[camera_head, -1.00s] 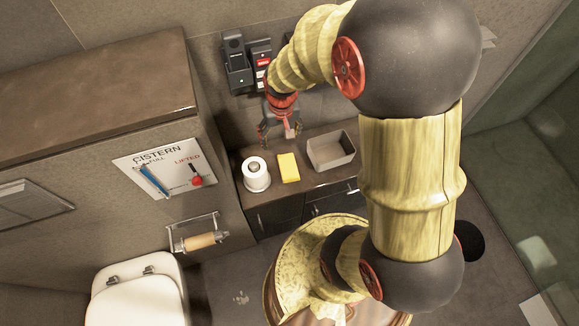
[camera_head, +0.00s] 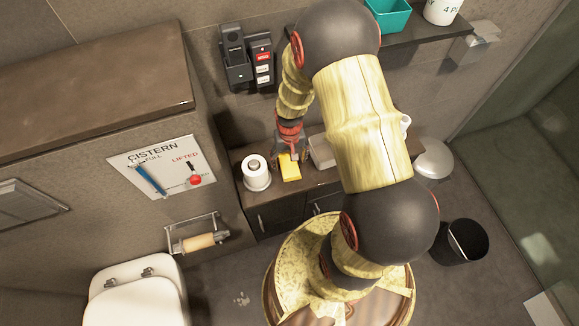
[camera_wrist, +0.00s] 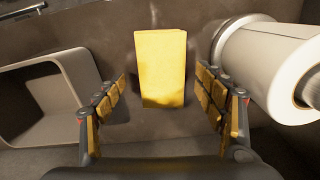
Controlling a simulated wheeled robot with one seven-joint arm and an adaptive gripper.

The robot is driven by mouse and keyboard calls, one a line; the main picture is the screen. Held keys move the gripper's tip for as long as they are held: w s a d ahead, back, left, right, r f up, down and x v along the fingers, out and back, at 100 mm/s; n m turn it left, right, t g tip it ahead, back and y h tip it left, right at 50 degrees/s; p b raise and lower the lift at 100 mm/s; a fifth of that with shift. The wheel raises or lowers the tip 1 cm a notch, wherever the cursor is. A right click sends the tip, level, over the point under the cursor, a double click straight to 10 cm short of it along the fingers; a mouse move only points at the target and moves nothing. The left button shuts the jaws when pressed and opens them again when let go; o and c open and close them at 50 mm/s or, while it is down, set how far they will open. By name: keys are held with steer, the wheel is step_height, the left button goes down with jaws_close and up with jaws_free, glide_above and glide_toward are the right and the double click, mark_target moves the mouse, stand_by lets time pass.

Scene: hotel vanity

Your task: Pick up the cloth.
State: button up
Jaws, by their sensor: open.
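The cloth looks like a yellow block (camera_head: 291,172) on the dark counter, between the toilet roll and the grey bin. In the wrist view the yellow cloth (camera_wrist: 161,68) stands centred ahead, between and just beyond the fingertips. My gripper (camera_head: 290,157) hangs above the cloth at its far side. In the wrist view my gripper (camera_wrist: 163,98) is open, a finger on each side and a gap to the cloth on both sides. Nothing is held.
A white toilet roll (camera_head: 256,173) stands close left of the cloth; it is at the right in the wrist view (camera_wrist: 275,68). A grey open bin (camera_head: 321,152) sits close on the other side, partly hidden by my arm. The counter's front edge is near.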

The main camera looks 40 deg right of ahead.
steer(key=shift+f, duration=0.7)
steer(key=shift+c, duration=0.6)
steer(key=c, duration=1.1)
steer(key=shift+o, duration=0.2)
steer(key=shift+r, duration=0.15)
